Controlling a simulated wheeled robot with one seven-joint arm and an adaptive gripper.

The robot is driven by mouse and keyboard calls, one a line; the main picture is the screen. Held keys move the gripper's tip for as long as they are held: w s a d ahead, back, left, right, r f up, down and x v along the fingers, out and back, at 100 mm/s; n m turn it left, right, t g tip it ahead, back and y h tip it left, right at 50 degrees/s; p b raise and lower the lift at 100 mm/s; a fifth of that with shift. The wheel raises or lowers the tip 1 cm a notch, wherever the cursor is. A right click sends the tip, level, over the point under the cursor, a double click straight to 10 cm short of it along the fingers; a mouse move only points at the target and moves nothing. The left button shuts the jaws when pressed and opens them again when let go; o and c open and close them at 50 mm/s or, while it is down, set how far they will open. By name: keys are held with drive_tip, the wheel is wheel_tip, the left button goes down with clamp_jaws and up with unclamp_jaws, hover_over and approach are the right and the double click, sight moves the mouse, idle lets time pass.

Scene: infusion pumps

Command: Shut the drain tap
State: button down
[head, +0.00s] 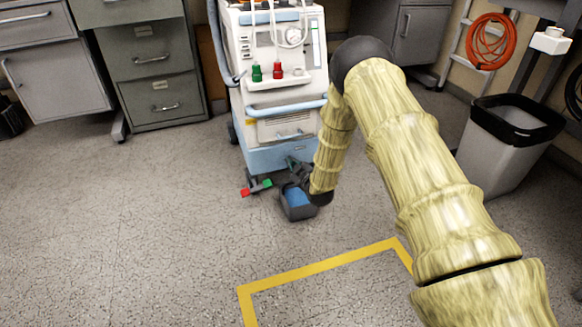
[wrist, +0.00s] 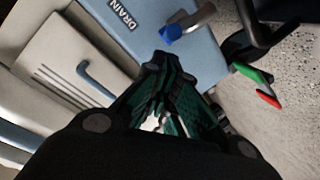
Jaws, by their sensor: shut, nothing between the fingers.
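The drain tap (wrist: 195,20) shows at the top of the wrist view as a metal spout with a blue end or handle (wrist: 170,33). In the head view my gripper (head: 298,170) is low in front of the base, and I cannot make out the tap there.
The wheeled machine (head: 285,130) stands ahead. A pedal with red and green ends (head: 257,187) sticks out at the base. A waste bin (head: 500,150) stands right; floor at left is clear.

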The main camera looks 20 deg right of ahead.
drive_tip(key=shift+d+f, duration=0.25)
drive_tip(key=shift+f, duration=0.05)
drive_tip(key=shift+d, duration=0.1)
drive_tip(key=shift+d+y, duration=0.1)
drive_tip(key=shift+y, duration=0.2)
drive_tip(key=shift+n, duration=0.3)
drive_tip(key=shift+d+n+y+p, duration=0.25)
drive_tip(key=shift+n+y+p, duration=0.15)
drive_tip(key=shift+y+p, duration=0.35)
